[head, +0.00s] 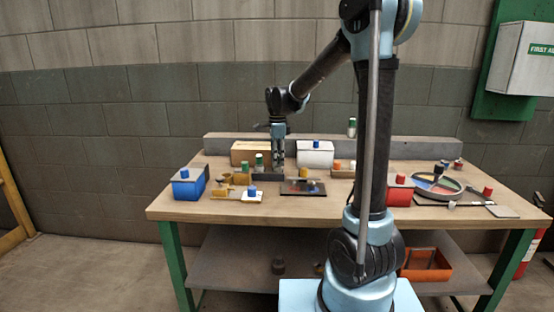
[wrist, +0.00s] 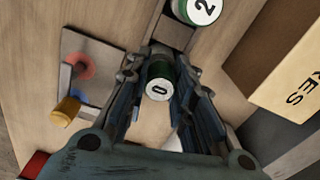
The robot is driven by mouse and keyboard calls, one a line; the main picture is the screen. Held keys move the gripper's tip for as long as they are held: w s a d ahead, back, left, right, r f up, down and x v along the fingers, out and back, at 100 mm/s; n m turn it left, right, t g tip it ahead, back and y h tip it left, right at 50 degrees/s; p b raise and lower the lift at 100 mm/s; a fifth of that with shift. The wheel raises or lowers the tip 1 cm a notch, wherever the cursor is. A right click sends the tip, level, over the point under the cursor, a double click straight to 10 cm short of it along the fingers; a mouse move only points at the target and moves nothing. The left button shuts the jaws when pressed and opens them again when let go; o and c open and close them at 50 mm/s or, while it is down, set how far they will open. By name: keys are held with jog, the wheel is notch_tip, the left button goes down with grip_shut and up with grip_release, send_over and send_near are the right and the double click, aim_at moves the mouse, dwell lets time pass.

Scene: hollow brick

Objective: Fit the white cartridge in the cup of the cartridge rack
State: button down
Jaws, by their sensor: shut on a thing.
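My gripper (head: 278,160) points down over the table and is shut. In the wrist view, a cartridge (wrist: 158,88) with a white end marked 0 and a dark green side sits between its fingers (wrist: 160,72). I take this as the white cartridge. A second green and white cartridge (wrist: 197,8), marked 2, stands beside it at the top of the wrist view, and left of my gripper in the head view (head: 259,161). The grey rack (wrist: 174,34) runs below these cartridges. I cannot tell whether the held cartridge touches a cup.
A cardboard box (head: 244,152) and a white box (head: 315,156) stand behind. A dark plate (head: 298,190) with coloured spots and knobs lies in front. A blue box (head: 188,187) stands at the left, a red box (head: 399,194) at the right.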

jog(key=c, duration=1.3)
grip_release()
notch_tip(320, 180, up, 12)
jog(key=shift+f, duration=0.15)
